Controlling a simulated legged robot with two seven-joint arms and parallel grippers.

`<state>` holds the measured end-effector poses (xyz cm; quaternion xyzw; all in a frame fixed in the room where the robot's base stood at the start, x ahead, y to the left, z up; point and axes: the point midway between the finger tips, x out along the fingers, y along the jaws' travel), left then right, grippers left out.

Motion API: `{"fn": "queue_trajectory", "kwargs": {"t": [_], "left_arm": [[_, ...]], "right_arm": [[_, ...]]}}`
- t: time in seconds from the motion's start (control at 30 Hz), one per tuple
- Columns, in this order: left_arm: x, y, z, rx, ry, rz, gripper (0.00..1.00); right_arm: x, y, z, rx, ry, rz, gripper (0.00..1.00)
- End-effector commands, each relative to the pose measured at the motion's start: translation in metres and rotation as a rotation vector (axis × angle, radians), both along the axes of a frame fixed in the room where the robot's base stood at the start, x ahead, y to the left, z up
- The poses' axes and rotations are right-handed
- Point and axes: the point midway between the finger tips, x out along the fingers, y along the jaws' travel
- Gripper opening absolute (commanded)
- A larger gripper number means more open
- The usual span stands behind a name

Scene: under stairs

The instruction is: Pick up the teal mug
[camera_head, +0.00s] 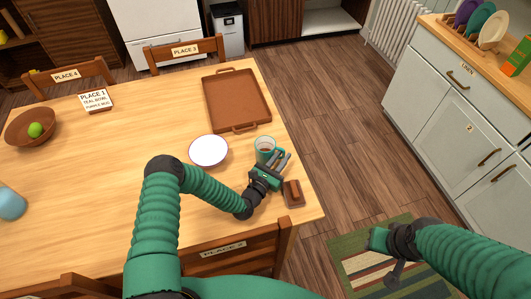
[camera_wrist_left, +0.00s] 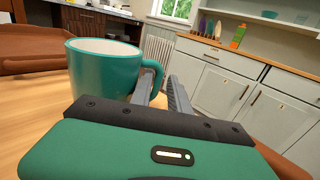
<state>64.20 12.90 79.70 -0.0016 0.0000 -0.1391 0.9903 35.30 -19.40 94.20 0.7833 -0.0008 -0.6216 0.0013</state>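The teal mug (camera_head: 264,148) stands upright on the wooden table near its right edge. In the left wrist view the mug (camera_wrist_left: 98,72) is large, with its handle (camera_wrist_left: 157,72) facing the fingers. My left gripper (camera_head: 281,160) is beside the mug on its handle side. In the wrist view its two fingers (camera_wrist_left: 164,88) are apart, with the handle at the left finger; I cannot tell whether they touch. My right gripper (camera_head: 386,256) hangs over the floor and rug at lower right; its fingers are unclear.
A white plate (camera_head: 208,151) lies left of the mug. A brown tray (camera_head: 237,128) lies behind it. A small brown block (camera_head: 293,193) sits near the table corner. A bowl (camera_head: 22,138) with a green fruit is far left. Chairs (camera_head: 187,52) border the table.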

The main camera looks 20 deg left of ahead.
Motion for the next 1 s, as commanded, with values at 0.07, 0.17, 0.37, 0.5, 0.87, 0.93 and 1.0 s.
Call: {"fn": "queue_trajectory", "kwargs": {"t": [0.07,0.17,0.37,0.5,0.87,0.93,1.0], "left_arm": [[0.0007,-0.0009,-0.0006,0.000,0.002,-0.001,0.22],[0.0002,0.0000,-0.0006,-0.001,0.001,-0.001,0.22],[0.0002,0.0003,-0.0006,0.000,0.001,-0.001,0.00],[0.0001,0.0005,-0.0008,0.001,0.002,-0.001,0.00],[0.0000,0.0006,-0.0015,0.001,0.003,0.000,0.00],[-0.0001,0.0004,-0.0016,0.001,0.003,-0.001,0.00],[-0.0002,0.0004,-0.0016,0.001,0.004,-0.001,0.00]], "right_arm": [[-0.0001,-0.0001,-0.0002,0.000,0.000,0.000,0.36],[-0.0001,-0.0001,-0.0003,0.000,0.000,0.000,0.36],[-0.0001,-0.0001,-0.0003,0.000,0.001,0.000,0.36],[-0.0001,-0.0001,-0.0003,0.000,0.000,0.000,0.36],[-0.0001,-0.0001,-0.0004,0.000,0.000,0.000,0.36],[-0.0001,-0.0001,-0.0004,0.000,0.000,0.000,0.36],[-0.0001,-0.0001,-0.0004,0.000,0.000,0.000,0.36]]}}
